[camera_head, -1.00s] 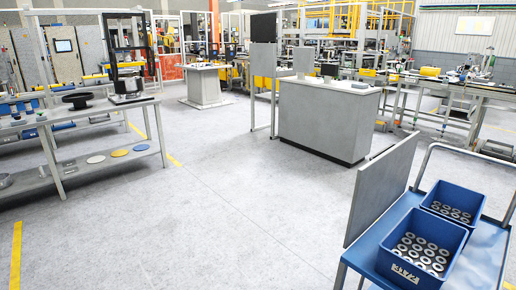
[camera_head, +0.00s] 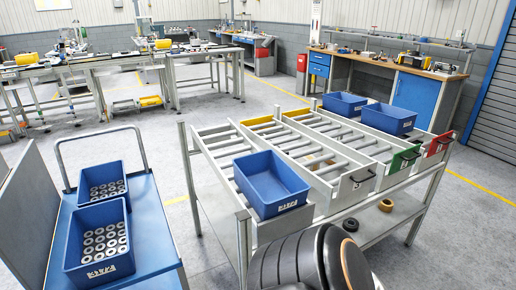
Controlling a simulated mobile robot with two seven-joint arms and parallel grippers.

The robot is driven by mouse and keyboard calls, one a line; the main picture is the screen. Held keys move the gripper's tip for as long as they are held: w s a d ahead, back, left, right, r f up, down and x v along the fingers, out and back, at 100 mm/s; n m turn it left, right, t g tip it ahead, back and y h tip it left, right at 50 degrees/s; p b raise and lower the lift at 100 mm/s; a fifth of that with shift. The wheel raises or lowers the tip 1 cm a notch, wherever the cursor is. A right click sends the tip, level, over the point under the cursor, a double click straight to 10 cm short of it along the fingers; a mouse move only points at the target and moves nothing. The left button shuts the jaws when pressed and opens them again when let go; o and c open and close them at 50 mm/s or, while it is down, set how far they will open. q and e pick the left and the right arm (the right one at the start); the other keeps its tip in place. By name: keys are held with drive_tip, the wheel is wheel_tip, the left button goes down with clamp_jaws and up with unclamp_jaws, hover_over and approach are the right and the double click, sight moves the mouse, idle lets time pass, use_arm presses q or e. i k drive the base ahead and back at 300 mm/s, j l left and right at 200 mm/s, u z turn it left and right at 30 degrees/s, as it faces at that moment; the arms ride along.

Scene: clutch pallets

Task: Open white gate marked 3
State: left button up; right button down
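A roller rack (camera_head: 240,225) stands at the centre right. At the near end of one of its empty lanes is a white gate (camera_head: 347,191) with a dark handle. The gate stands upright across the lane end, and its marking is too small to read. To its right are a green gate (camera_head: 405,160) and a red gate (camera_head: 440,145), also upright. Neither of my grippers is in view. A dark rounded part, which seems to be one of my arm links, covers the rack's near front corner.
An empty-looking blue box (camera_head: 270,185) sits on the leftmost lane. Two blue boxes (camera_head: 345,105) (camera_head: 388,119) sit on the lanes to the right. A blue cart (camera_head: 145,225) with two boxes of metal rings stands at left. Floor is clear between cart and rack.

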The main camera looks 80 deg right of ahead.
sight(352, 182)
drive_tip(key=z, duration=2.85)
